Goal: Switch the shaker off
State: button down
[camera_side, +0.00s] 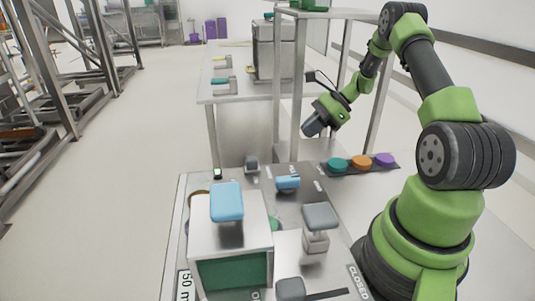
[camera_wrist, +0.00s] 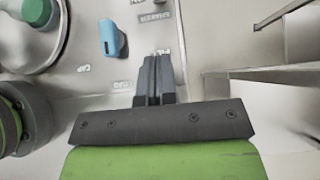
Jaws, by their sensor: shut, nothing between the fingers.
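A small blue switch-like lever (camera_side: 288,182) sits on the metal worktop behind the box, with small labels around it that I cannot read surely. In the wrist view a blue lever (camera_wrist: 112,37) lies left of and beyond my fingertips. My gripper (camera_side: 315,125) hangs above and behind the worktop, tilted down to the left. Its dark fingers (camera_wrist: 157,60) are closed together, empty, and apart from the lever.
A metal box (camera_side: 232,240) with a green front and blue handle (camera_side: 227,201) stands on the near worktop. A grey-topped handle (camera_side: 320,216) stands to its right. Teal (camera_side: 338,163), orange (camera_side: 361,162) and purple (camera_side: 384,159) buttons line the right. A metal rack post (camera_side: 297,90) stands close to my gripper.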

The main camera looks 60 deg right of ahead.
aim_at(248, 159)
jog(key=x, duration=0.9)
jog(key=shift+w+a+f, duration=0.2)
jog(key=shift+a, duration=0.05)
jog(key=shift+w+a, duration=1.4)
jog(key=shift+w, duration=0.1)
jog(key=w+a, duration=0.3)
jog(key=shift+w+a, duration=0.25)
jog(key=shift+a, duration=0.05)
